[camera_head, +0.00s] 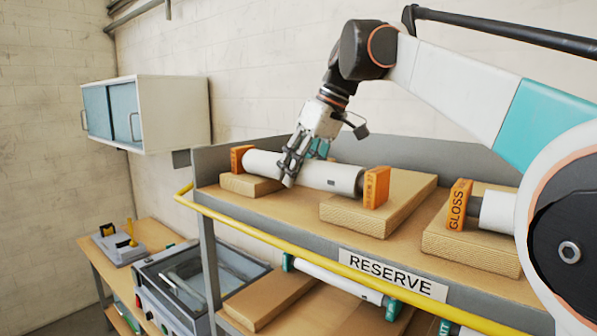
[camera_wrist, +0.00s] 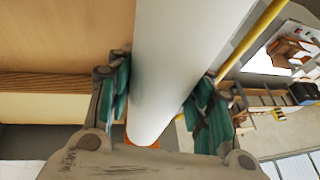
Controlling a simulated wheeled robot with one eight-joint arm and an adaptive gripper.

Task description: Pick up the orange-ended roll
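A white roll (camera_head: 335,178) with square orange end blocks lies on the top shelf. Its left end (camera_head: 241,158) and its lettered right end (camera_head: 376,187) are over wooden supports; I see no clear lift. My gripper (camera_head: 289,172) reaches down over the roll left of its middle, with fingers on either side. In the wrist view the white roll (camera_wrist: 172,60) runs between the two teal finger pads (camera_wrist: 160,105), which lie close along its sides. Whether both pads press on it is not clear. A bit of orange shows beyond the roll's lower end there.
A second roll (camera_head: 497,212) with an orange GLOSS end (camera_head: 458,205) lies at the right, partly behind my arm. The yellow rail (camera_head: 270,236) runs along the shelf's front. Teal-ended rolls (camera_head: 340,280) lie below. A laminator (camera_head: 190,285) and wall cabinet (camera_head: 150,112) stand left.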

